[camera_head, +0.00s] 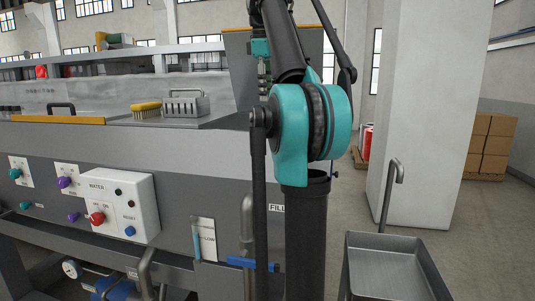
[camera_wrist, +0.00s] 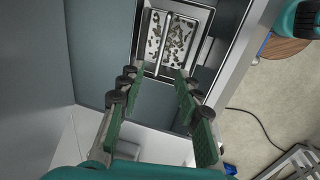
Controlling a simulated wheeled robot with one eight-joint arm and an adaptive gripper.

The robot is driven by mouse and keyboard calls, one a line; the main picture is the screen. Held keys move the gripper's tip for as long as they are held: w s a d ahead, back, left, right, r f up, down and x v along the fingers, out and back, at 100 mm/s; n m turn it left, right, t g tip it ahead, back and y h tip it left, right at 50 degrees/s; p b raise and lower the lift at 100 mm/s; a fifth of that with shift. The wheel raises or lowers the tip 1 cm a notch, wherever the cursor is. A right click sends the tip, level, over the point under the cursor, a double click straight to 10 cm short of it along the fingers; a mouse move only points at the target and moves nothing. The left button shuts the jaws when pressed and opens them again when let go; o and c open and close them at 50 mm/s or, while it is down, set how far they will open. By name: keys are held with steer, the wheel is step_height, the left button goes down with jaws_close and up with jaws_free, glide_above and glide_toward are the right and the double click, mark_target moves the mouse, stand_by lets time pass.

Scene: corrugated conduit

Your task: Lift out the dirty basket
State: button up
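The dirty basket (camera_wrist: 153,48) is a metal tray specked with dark bits, with a bar along its middle. It lies in a recess of the machine at the top of the wrist view. My gripper (camera_wrist: 160,78) has two green-padded fingers spread apart, with nothing between them. The fingers point toward the basket; I cannot tell the exact gap. In the head view my arm stands in front of the machine, and the basket in the recess cannot be made out.
The machine's front has a white control box (camera_head: 120,205). On its top are a yellow brush (camera_head: 146,107), a metal basket with a handle (camera_head: 186,105) and an orange-edged lid (camera_head: 58,119). A metal sink (camera_head: 385,272) stands at right, before a white pillar (camera_head: 430,110).

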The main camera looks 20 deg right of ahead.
steer(key=shift+w+d+f, duration=0.2)
steer(key=shift+w+f, duration=0.15)
steer(key=shift+f, duration=2.1)
steer(key=shift+w+d+f, duration=0.2)
steer(key=shift+w+f, duration=0.2)
steer(key=shift+f, duration=2.1)
steer(key=shift+w+d+f, duration=0.2)
steer(key=shift+w+f, duration=0.15)
steer(key=shift+f, duration=2.1)
jaws_close()
